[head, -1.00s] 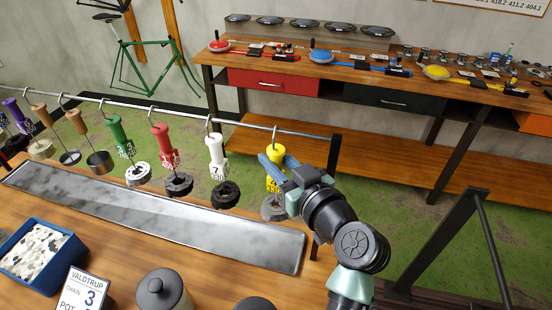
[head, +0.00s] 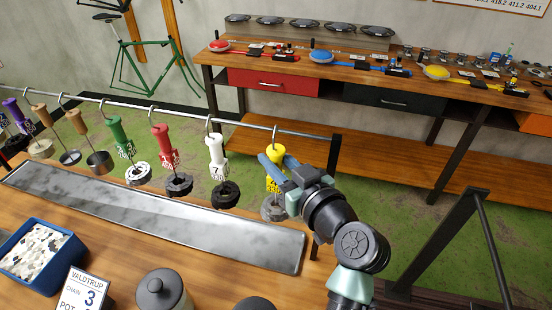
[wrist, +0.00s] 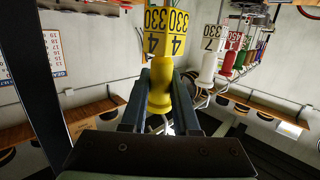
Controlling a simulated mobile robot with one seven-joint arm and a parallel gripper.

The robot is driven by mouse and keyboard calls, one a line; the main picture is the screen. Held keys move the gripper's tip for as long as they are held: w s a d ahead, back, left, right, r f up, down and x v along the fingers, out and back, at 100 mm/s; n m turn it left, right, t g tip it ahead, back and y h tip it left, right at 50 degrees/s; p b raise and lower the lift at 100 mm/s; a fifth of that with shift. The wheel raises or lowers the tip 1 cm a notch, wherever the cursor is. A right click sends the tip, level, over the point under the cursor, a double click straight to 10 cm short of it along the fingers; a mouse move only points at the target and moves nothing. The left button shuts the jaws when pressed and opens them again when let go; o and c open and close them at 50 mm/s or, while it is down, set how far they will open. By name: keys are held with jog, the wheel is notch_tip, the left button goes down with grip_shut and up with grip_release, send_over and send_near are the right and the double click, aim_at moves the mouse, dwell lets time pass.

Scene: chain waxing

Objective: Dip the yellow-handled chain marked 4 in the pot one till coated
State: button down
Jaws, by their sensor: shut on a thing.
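The yellow-handled chain (head: 275,155) hangs from its hook at the right end of the rail, with a grey coil at its lower end. In the wrist view its yellow handle (wrist: 160,85) stands between my fingers, under a yellow tag marked 4 and 330. My gripper (head: 274,167) is shut on the yellow handle. The hook still appears to be on the rail. A lidded grey pot (head: 163,292) stands at the bottom edge; its number cannot be read. A second dark round top (head: 255,303) is mostly cut off.
Chains with white (head: 216,146), red, green and other handles hang to the left on the rail (head: 180,111). A metal drip tray (head: 150,215) lies below them. A sign marked chain 3 (head: 84,291) and a blue bin (head: 72,258) stand at front left.

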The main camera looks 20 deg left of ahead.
aim_at(277, 149)
jog(key=shift+r, duration=0.1)
jog(key=shift+r+p, duration=0.9)
jog(key=shift+r, duration=0.55)
jog(key=shift+s+f, duration=0.1)
jog(key=shift+s, duration=0.3)
jog(key=s, duration=0.3)
jog(key=shift+s, duration=0.35)
